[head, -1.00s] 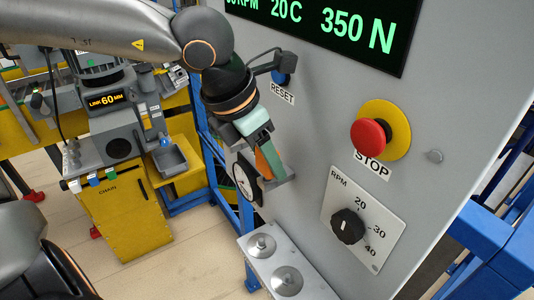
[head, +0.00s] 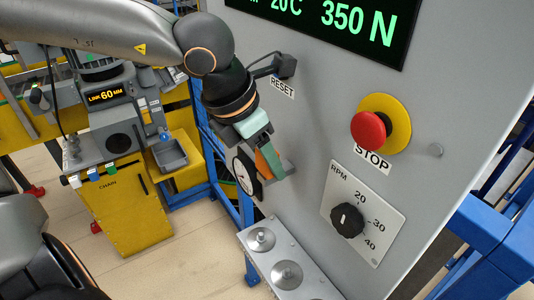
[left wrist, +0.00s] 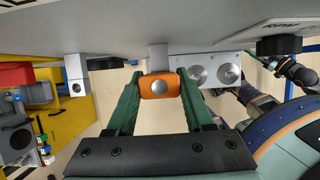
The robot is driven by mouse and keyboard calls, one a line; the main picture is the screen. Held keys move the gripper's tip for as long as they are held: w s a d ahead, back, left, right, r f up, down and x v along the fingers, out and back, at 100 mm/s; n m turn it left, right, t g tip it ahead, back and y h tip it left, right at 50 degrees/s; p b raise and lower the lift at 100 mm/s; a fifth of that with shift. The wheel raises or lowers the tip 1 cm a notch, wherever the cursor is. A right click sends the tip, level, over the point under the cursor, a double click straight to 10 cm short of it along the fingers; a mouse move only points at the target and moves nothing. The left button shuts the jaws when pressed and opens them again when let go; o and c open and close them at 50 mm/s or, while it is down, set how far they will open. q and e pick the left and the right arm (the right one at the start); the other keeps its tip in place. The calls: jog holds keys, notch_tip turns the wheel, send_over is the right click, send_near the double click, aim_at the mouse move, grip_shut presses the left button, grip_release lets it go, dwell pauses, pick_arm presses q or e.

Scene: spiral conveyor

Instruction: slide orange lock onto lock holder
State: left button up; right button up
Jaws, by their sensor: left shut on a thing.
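The orange lock (head: 267,163) is a small block between the green fingers of my left gripper (head: 264,153). In the left wrist view the orange lock (left wrist: 160,92) faces the camera with a round grey centre, and both fingers of the left gripper (left wrist: 160,80) press at its sides. A grey bracket on the panel, seemingly the lock holder (left wrist: 158,57), stands directly behind the lock and lines up with it. The holder (head: 287,171) also shows just right of the fingers in the head view. Whether lock and holder touch is hard to tell.
A round gauge (head: 245,172) sits close left of the lock. A grey shelf (head: 306,282) with metal discs juts out below. The panel carries a red stop button (head: 369,129) and an RPM knob (head: 347,220). A yellow chain station (head: 128,210) stands at left.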

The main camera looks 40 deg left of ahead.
pick_arm(q)
jog(key=shift+f, duration=0.25)
jog(key=o, duration=1.2)
jog(key=v, duration=1.2)
jog(key=shift+r+p, duration=0.2)
jog(key=shift+p, duration=0.25)
jog(key=shift+s, duration=0.1)
